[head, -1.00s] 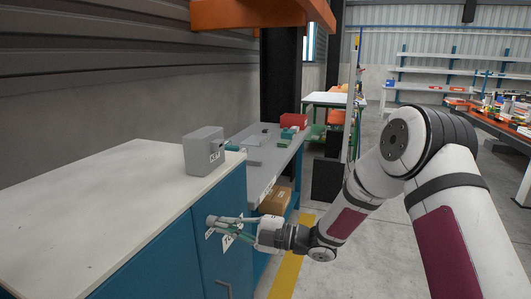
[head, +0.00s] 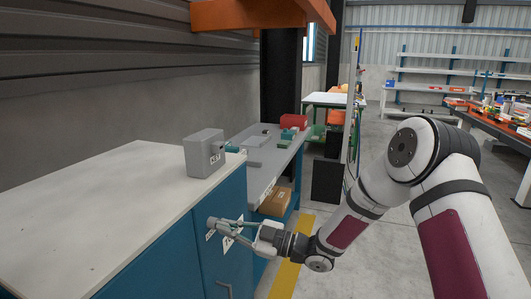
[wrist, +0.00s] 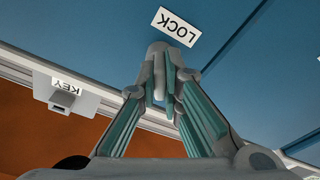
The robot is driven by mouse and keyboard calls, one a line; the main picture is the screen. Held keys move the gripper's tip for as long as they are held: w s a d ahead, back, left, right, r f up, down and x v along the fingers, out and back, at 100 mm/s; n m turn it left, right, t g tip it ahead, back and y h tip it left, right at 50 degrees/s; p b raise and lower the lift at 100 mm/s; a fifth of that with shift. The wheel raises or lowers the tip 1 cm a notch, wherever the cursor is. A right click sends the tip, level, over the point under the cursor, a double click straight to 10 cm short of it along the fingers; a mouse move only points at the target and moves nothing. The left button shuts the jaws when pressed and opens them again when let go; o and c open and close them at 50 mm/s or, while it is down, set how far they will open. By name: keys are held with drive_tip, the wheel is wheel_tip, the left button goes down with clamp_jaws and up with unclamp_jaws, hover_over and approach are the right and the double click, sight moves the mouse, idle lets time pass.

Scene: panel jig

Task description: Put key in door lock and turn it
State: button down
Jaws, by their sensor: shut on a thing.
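My gripper (head: 218,222) is at the blue cabinet door (head: 238,266), its fingertips close to or touching a small grey round part on the door. In the wrist view, the teal-padded fingers (wrist: 161,86) come together on a small grey piece, which appears to be the key; it is mostly hidden. The white LOCK label (wrist: 175,27) is on the blue door just beyond the fingertips. The lock is hidden behind the fingertips, so I cannot tell how far in the key is.
The pale cabinet top (head: 95,215) is otherwise clear. A grey bent door handle (head: 225,288) is below my gripper. A grey workbench (head: 262,158) with small items stands beyond the cabinet, with a cardboard box (head: 276,201) below. Open floor lies to the right.

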drive_tip(key=shift+a+r, duration=0.2)
drive_tip(key=shift+a, duration=0.05)
drive_tip(key=m, duration=0.5)
drive_tip(key=shift+t+p, duration=0.35)
drive_tip(key=shift+t, duration=0.05)
drive_tip(key=c, duration=1.7)
unclamp_jaws()
drive_tip(key=shift+f, duration=0.1)
drive_tip(key=shift+o, duration=0.2)
drive_tip(key=shift+d, duration=0.1)
drive_tip(key=r+p+v, duration=0.1)
drive_tip(key=v, duration=0.8)
drive_tip(key=shift+f, duration=0.15)
drive_tip(key=shift+s+d, duration=0.1)
